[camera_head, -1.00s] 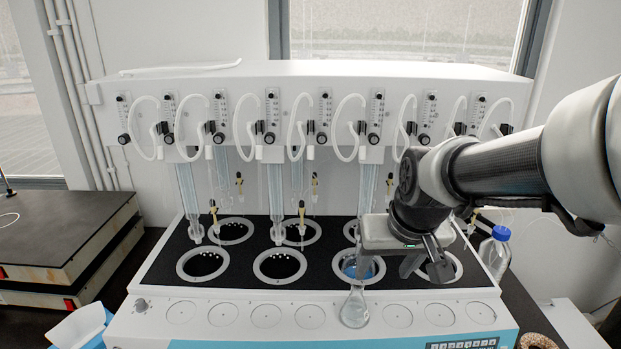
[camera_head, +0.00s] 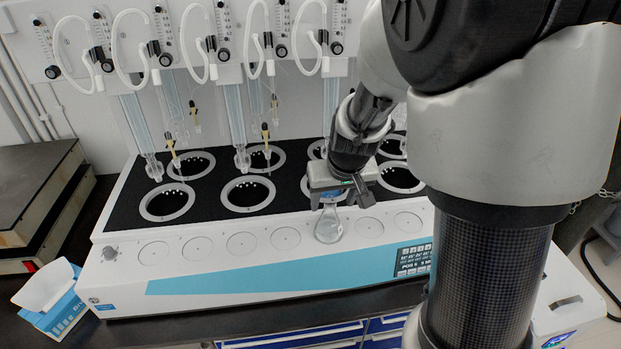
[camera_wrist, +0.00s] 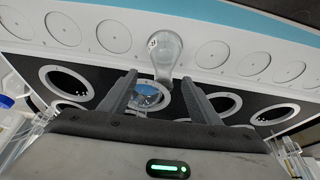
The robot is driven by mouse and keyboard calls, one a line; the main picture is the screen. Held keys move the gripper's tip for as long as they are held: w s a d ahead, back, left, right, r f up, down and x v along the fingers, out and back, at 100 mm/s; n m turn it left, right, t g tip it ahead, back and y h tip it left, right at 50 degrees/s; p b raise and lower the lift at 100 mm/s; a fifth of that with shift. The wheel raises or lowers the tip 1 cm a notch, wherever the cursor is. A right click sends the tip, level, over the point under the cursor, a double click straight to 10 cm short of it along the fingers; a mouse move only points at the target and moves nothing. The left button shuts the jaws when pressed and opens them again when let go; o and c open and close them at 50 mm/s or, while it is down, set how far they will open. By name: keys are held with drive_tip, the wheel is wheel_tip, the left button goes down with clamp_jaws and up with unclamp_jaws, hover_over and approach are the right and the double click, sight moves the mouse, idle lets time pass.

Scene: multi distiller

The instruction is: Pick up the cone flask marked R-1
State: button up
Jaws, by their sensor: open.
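A small clear glass flask (camera_head: 328,226) stands on the white front ledge of the distiller, on one of the marked circles. It also shows in the wrist view (camera_wrist: 163,50) with a small dark mark on its glass, too small to read. My gripper (camera_head: 338,203) is open just behind and above the flask. In the wrist view, my two fingers (camera_wrist: 160,80) point toward it, with the flask's neck lying between their tips in the picture. I cannot tell whether the fingers surround the neck in depth. Nothing is held.
The black distiller top (camera_head: 215,193) has several round wells; one beneath my gripper holds a blue-tinted vessel (camera_wrist: 146,96). Glass tubes (camera_head: 236,125) hang behind. The ledge's other circles are clear. An open blue-and-white box (camera_head: 58,305) sits at left.

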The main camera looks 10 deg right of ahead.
sight(328, 212)
drive_tip(key=shift+a+b+x, duration=0.1)
drive_tip(key=shift+b+x, duration=0.15)
drive_tip(key=shift+x, duration=1.3)
drive_tip(key=shift+a+b+x, duration=0.15)
drive_tip(key=shift+b+x, duration=0.05)
drive_tip(key=shift+x, duration=1.4)
drive_tip(key=c, duration=1.4)
drive_tip(key=shift+s, duration=0.1)
clamp_jaws()
drive_tip(key=shift+f, duration=0.1)
